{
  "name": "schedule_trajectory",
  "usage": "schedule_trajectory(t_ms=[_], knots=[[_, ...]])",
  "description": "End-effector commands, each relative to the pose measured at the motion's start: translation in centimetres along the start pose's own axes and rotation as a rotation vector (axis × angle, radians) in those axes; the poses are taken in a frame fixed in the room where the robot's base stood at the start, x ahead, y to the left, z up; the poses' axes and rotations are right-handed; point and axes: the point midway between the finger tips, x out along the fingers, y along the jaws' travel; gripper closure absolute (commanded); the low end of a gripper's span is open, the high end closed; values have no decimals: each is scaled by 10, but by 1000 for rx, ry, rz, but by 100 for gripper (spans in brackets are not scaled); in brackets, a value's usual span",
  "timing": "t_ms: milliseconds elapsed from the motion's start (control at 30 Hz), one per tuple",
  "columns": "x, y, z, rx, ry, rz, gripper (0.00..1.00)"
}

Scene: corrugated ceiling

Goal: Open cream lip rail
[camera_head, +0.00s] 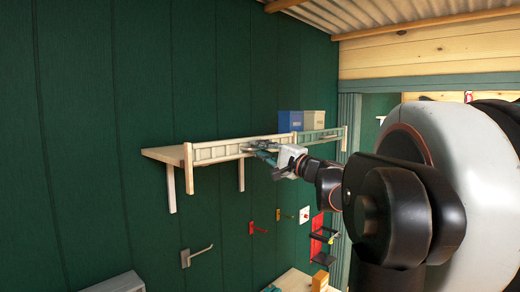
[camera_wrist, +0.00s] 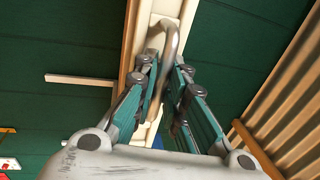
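The cream lip rail (camera_head: 215,153) runs along the front edge of a wall shelf in the head view. It stands upright along the shelf edge, and its cream face shows in the wrist view (camera_wrist: 185,20). A curved grey metal handle (camera_wrist: 170,50) is fixed to it. My gripper (camera_head: 253,148) is at the rail's right part. In the wrist view my gripper (camera_wrist: 167,65) has its two teal-padded fingers apart, one on each side of the handle. A narrow gap shows by the right finger; contact on the left is unclear.
Wall hooks (camera_head: 198,255) and a red rack (camera_head: 317,240) are below. The wall left of the shelf is clear.

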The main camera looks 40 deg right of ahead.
Motion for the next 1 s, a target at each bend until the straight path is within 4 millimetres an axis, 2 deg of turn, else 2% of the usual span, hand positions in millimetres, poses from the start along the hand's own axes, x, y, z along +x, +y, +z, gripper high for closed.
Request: schedule_trajectory(t_ms=[333,733,1000], knots=[[-1,6,0,0,0,0,100],[-12,61,0,0,0,0,100],[-13,62,0,0,0,0,100]])
